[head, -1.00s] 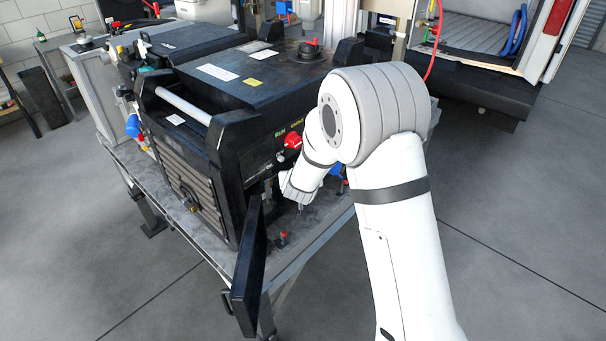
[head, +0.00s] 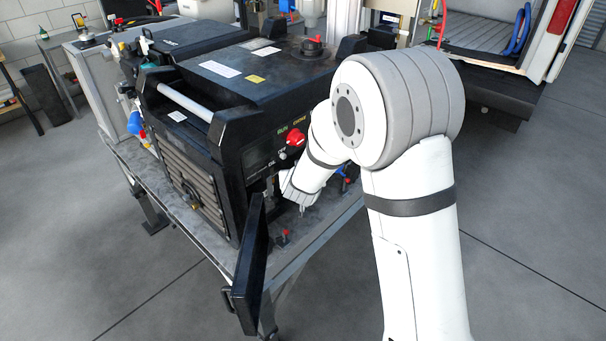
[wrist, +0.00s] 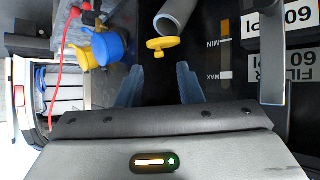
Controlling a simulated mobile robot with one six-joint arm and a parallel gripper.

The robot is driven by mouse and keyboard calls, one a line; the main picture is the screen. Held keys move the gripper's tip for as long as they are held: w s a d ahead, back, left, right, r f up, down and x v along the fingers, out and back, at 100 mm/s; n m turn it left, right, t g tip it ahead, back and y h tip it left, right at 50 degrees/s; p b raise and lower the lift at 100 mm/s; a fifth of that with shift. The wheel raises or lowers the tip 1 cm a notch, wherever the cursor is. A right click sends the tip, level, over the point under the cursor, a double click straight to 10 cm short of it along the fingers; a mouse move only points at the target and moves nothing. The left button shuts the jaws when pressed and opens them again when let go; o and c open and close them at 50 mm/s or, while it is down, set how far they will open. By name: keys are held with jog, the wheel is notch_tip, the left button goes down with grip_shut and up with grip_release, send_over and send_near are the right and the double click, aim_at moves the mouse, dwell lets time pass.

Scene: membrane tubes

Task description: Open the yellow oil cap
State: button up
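The yellow oil cap (wrist: 162,43) shows in the wrist view at the lower end of a grey tube (wrist: 180,14). My gripper (wrist: 160,68) is open and empty, its two bluish fingers apart, with the cap just beyond the fingertips and roughly centred between them. I see no contact between fingers and cap. In the head view the cap is hidden, and my wrist (head: 300,188) is low beside the open side of the black generator (head: 235,90). The fingers are not clear there.
An open black door panel (head: 250,265) stands left of my wrist. In the wrist view, a blue cap (wrist: 109,47), another yellow part (wrist: 85,56) and a red cable (wrist: 60,60) lie to the left. A level panel marked MIN and MAX (wrist: 225,60) is on the right.

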jog(key=v, duration=0.3)
jog(key=shift+s+r, duration=0.1)
jog(key=shift+s, duration=0.1)
